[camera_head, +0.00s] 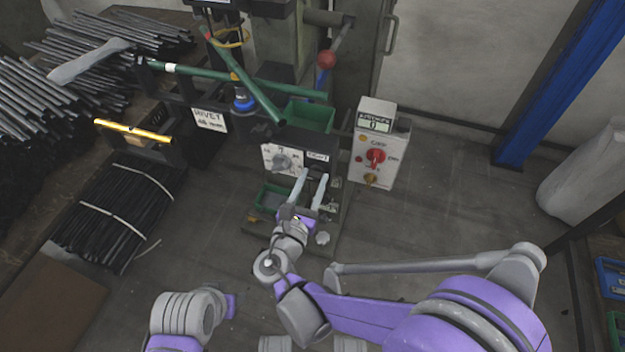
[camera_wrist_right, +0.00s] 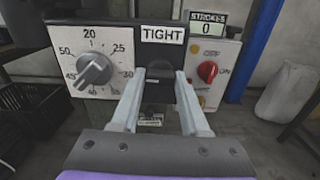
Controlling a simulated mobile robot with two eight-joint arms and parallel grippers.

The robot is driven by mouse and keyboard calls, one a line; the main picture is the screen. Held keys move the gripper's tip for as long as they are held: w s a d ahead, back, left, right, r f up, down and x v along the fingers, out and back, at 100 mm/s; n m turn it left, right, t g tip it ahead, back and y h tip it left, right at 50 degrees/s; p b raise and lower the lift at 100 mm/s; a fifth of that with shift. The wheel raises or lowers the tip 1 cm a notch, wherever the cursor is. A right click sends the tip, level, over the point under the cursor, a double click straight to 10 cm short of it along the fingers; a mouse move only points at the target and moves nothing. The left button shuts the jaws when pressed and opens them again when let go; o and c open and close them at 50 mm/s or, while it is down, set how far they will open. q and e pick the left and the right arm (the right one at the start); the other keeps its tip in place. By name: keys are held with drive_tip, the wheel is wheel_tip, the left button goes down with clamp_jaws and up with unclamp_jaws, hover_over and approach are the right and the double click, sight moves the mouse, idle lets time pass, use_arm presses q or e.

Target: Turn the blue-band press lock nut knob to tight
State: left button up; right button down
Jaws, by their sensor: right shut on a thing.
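The press panel (camera_head: 325,146) has a white TIGHT label (camera_wrist_right: 162,35), which also shows small in the head view (camera_head: 318,157). Under the label, the dark lock nut knob (camera_wrist_right: 157,91) sits between the two pale fingers of my right gripper (camera_wrist_right: 160,76). My right gripper (camera_head: 314,175) reaches up to the panel front and is shut on the knob; the fingers partly hide it. A blue band (camera_head: 243,102) shows on the press column, left of the panel. My left arm shows at the lower left, but its gripper is out of view.
A grey dial (camera_wrist_right: 95,69) with numbers is left of the label. A counter box (camera_head: 376,140) reading 0, with a red switch (camera_head: 376,156), stands at the right. A green bin (camera_head: 272,198) is left of my gripper. Bundled rods (camera_head: 112,215) lie at the left.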

drive_tip(key=m, duration=0.4)
drive_tip(key=m+p, duration=0.1)
drive_tip(key=m, duration=0.3)
drive_tip(key=shift+m, duration=0.3)
drive_tip(key=m, duration=0.4)
drive_tip(key=shift+m, duration=0.3)
drive_tip(key=m, duration=0.4)
drive_tip(key=shift+p, duration=0.35)
drive_tip(key=shift+m, duration=0.3)
drive_tip(key=shift+r, duration=0.1)
drive_tip(key=shift+c, duration=2)
unclamp_jaws()
drive_tip(key=shift+w, duration=0.1)
